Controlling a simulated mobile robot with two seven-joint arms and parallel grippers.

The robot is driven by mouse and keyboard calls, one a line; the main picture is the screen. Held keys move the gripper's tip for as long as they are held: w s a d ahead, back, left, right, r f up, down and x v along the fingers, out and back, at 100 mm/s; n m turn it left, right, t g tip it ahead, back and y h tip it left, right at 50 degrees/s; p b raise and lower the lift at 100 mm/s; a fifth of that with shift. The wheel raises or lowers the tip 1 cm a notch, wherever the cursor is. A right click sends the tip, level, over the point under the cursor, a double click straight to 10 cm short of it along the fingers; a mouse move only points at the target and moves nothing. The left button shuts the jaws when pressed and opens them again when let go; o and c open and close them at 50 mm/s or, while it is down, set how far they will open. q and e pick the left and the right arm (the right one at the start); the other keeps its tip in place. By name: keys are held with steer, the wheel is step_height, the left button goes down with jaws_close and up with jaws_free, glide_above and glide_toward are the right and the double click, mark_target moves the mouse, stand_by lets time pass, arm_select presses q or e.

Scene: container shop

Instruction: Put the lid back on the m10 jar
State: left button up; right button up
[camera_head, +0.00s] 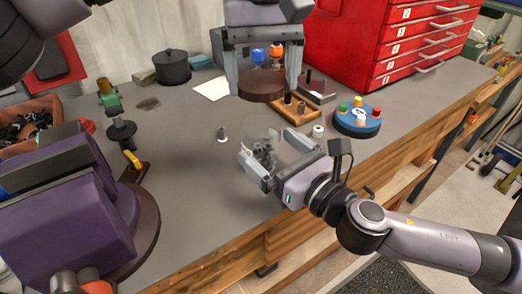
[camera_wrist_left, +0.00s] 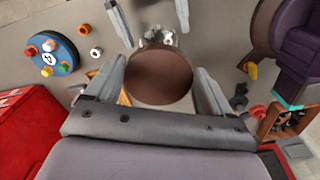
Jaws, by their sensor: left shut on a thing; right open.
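My left gripper (camera_head: 264,91) is shut on a round brown lid (camera_head: 262,83), held level above the bench. The lid (camera_wrist_left: 158,78) also shows between its fingers in the left wrist view. The clear jar (camera_head: 262,130), with dark hardware inside, stands on the bench, below and nearer than the lid in the head view. My right gripper (camera_head: 266,145) is open, with one finger on each side of the jar; I cannot tell whether they touch it. The jar's label is not readable. The lid hides part of the jar in the left wrist view.
A blue round stand (camera_head: 357,122) with coloured knobs and a wooden peg block (camera_head: 297,112) lie right of the jar. A red drawer cabinet (camera_head: 345,45) stands behind. A purple vise (camera_head: 65,200) fills the left. Bench left of the jar is mostly clear.

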mark_target(262, 117)
steer(key=shift+x, duration=1.65)
steer(key=c, duration=1.4)
arm_select(q)
steer(key=shift+f, duration=2.5)
arm_select(e)
steer(key=shift+c, duration=0.2)
arm_select(q)
steer(key=shift+f, duration=0.85)
steer(key=shift+f, duration=0.55)
